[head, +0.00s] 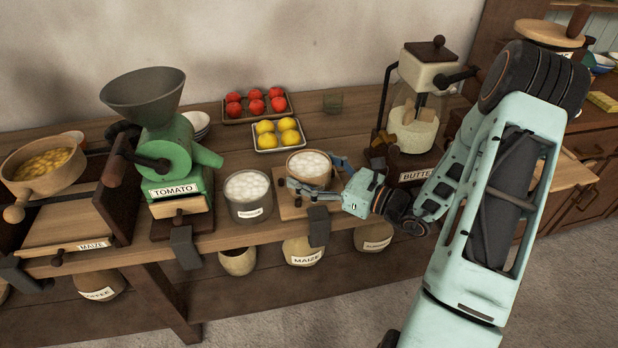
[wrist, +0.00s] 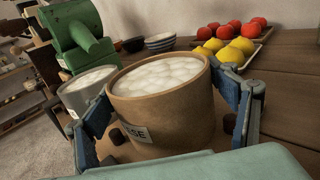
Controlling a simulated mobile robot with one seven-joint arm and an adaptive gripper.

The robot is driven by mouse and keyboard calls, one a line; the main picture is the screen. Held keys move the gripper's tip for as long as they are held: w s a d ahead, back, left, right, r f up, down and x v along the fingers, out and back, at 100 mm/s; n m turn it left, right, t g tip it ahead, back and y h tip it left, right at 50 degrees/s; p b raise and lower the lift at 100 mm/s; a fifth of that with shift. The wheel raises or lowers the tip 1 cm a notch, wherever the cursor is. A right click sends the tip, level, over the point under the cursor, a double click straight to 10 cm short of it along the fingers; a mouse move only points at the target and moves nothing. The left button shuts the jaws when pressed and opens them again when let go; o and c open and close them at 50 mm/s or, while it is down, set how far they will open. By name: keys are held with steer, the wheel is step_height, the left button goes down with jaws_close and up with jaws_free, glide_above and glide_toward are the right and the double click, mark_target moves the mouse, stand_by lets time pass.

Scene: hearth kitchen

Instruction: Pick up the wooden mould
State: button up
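The wooden mould (head: 308,178) is a tan round tub filled with white lumps. It stands upright over a wooden board on the counter. In the wrist view the mould (wrist: 165,115) fills the middle, with a partly hidden label ending in "ESE". My gripper (head: 318,176) reaches in from the right with its blue fingers spread around the mould. In the wrist view my gripper (wrist: 165,105) has one finger at each side wall. The fingers look close to or touching the walls; whether they press on it cannot be told.
A grey pot of white lumps (head: 247,192) stands close left of the mould. Trays of lemons (head: 257,149) and tomatoes (head: 230,117) lie behind it. A green tomato mill (head: 170,160) is farther left, and a butter churn (head: 412,120) stands right. The wooden board (head: 290,212) has small pegs.

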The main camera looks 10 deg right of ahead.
steer(key=c, duration=1.2)
steer(key=shift+r, duration=0.1)
steer(key=shift+c, duration=0.3)
steer(key=shift+r, duration=0.1)
steer(key=shift+r, duration=0.6)
steer(key=s+r+p, duration=1.1)
steer(key=s, duration=0.2)
steer(key=shift+s+r, duration=0.3)
steer(key=shift+r, duration=0.1)
steer(key=shift+s+p, duration=0.1)
steer(key=shift+p, duration=0.3)
